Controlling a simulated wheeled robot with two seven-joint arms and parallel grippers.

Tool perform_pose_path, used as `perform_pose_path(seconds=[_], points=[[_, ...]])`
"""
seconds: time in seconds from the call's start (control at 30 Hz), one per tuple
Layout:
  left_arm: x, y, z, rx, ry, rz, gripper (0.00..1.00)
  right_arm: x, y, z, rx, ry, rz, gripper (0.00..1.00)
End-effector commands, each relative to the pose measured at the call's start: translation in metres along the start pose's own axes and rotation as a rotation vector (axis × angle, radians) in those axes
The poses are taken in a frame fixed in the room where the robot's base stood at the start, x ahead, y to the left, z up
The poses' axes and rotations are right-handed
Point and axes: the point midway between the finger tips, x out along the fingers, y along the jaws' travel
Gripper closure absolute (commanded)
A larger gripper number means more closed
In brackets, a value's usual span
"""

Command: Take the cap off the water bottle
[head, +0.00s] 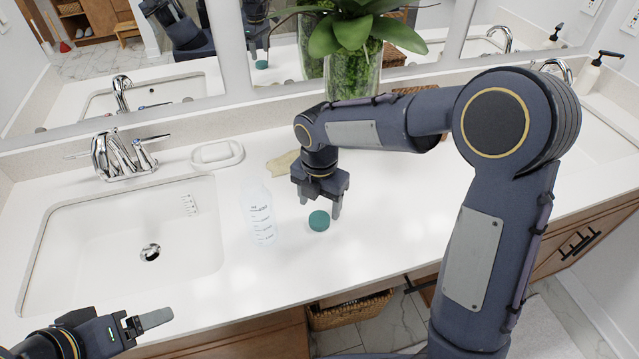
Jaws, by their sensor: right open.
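The water bottle (260,215) is clear with dark measuring marks. It stands upright on the white counter to the right of the left sink, and no cap shows on its top. A round teal cap (319,221) lies on the counter to the right of the bottle. My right gripper (320,205) points down with its fingers apart, just above and behind the cap; whether it touches the cap is hard to tell. My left gripper (158,319) is at the lower left, in front of the counter, far from the bottle. Only one of its fingers shows clearly.
A sink with a chrome faucet (118,158) lies left of the bottle. A soap dish (217,154) and a beige item (281,165) sit behind it. A plant in a glass vase (352,75) stands at the back by the mirror. The counter front near the cap is clear.

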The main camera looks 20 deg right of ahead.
Motion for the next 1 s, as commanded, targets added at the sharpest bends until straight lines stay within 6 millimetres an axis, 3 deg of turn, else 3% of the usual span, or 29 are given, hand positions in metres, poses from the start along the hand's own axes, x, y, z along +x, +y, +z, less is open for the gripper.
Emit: perform_pose_path(seconds=[0.1,0.3,0.67,0.77,1.0], points=[[0.0,0.0,0.0,0.0,0.0,0.0,0.2,-0.028,0.001,0.0,0.001,-0.002,0.006,0.36],[0.0,0.0,0.0,0.0,0.0,0.0,0.2,-0.061,0.001,0.0,0.0,-0.001,0.002,0.36],[0.0,0.0,0.0,0.0,0.0,0.0,0.2,-0.079,-0.006,0.0,0.045,0.004,0.011,0.36],[0.0,0.0,0.0,0.0,0.0,0.0,0.2,-0.088,-0.027,0.0,0.21,0.019,0.052,0.36],[0.0,0.0,0.0,0.0,0.0,0.0,0.2,-0.111,-0.118,-0.023,1.029,0.159,0.222,0.36]])
